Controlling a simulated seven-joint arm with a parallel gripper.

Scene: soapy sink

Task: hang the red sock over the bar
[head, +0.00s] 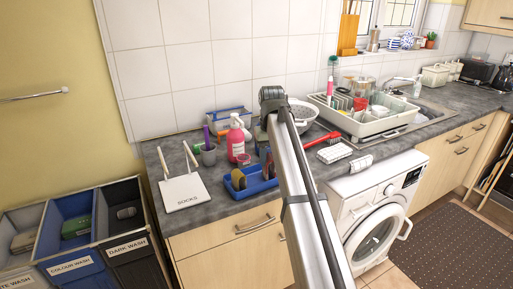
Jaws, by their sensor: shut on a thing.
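A white stand (184,192) labelled SOCKS is on the left end of the grey worktop. Two pale uprights rise from it; I cannot make out a bar between their tops. A metal rail (33,95) is fixed to the yellow wall at the far left. I cannot pick out the red sock. My arm rises from the bottom of the view over the worktop, with its dark joint in front of the tiles. My gripper and anything in it are hidden behind the arm or out of view.
Around the arm are a pink-red pump bottle (237,140), a blue tray (250,181), a white colander (301,112) and a red-handled brush (322,140). A full dish rack (377,124) stands by the sink. Laundry bins (72,240) stand lower left; a washing machine (375,205) is right.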

